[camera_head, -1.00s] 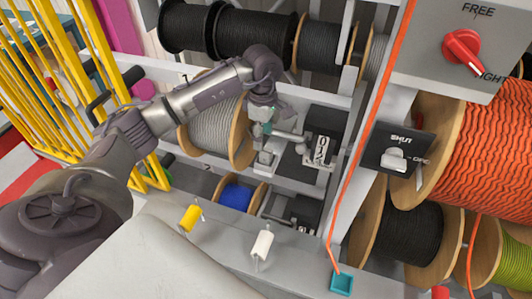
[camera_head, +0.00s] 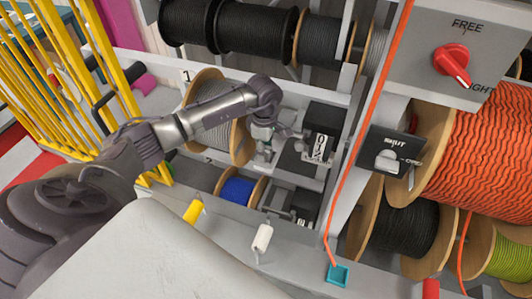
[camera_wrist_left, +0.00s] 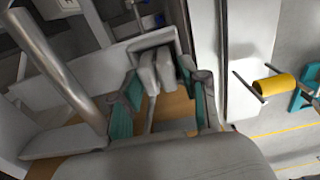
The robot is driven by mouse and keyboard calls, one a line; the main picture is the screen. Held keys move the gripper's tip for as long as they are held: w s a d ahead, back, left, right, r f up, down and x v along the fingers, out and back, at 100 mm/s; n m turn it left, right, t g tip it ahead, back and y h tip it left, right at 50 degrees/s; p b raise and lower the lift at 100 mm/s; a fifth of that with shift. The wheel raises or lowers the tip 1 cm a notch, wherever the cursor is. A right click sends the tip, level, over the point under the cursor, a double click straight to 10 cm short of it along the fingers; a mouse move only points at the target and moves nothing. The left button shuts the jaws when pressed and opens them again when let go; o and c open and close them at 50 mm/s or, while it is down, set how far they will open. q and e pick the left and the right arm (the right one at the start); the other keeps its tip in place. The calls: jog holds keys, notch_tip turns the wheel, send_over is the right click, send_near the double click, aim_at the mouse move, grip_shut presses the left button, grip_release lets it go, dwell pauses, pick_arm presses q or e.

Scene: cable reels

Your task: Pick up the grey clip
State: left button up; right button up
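The grey clip (camera_wrist_left: 160,72) shows in the left wrist view as a pair of light grey rounded jaws in front of my gripper. In the head view what seems to be the clip (camera_head: 263,153) is small and partly hidden, beside the grey cable reel. My left gripper (camera_wrist_left: 162,98) is open, with one teal-padded finger on each side of the clip's near end. I cannot tell whether the fingers touch it. In the head view the left gripper (camera_head: 266,134) hangs just above the clip. My right gripper is in neither view.
The grey cable reel (camera_head: 215,100) stands close left of the gripper. A black counter box (camera_head: 319,148) is close right. An orange cable (camera_head: 362,130) runs down past it. Yellow (camera_head: 193,212) and white (camera_head: 262,238) handles stick out in front. Yellow bars (camera_head: 75,85) stand at left.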

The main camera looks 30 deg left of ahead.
pick_arm(q)
grip_shut()
jog(key=shift+r+b, duration=0.4)
jog(key=shift+r, duration=0.05)
notch_tip(320, 180, up, 2)
jog(key=shift+w+r+b, duration=0.1)
jog(key=shift+r+b, duration=0.15)
jog(key=shift+b, duration=0.6)
jog(key=s+d+r+b, duration=0.3)
jog(key=d+r, duration=0.4)
jog(key=d, duration=0.4)
jog(key=shift+d+r+b, duration=0.15)
jog(key=shift+r+b, duration=0.2)
jog(key=shift+b, duration=0.3)
jog(key=shift+s+r, duration=0.1)
jog(key=shift+r, duration=0.05)
notch_tip(320, 180, up, 5)
jog(key=p, duration=0.3)
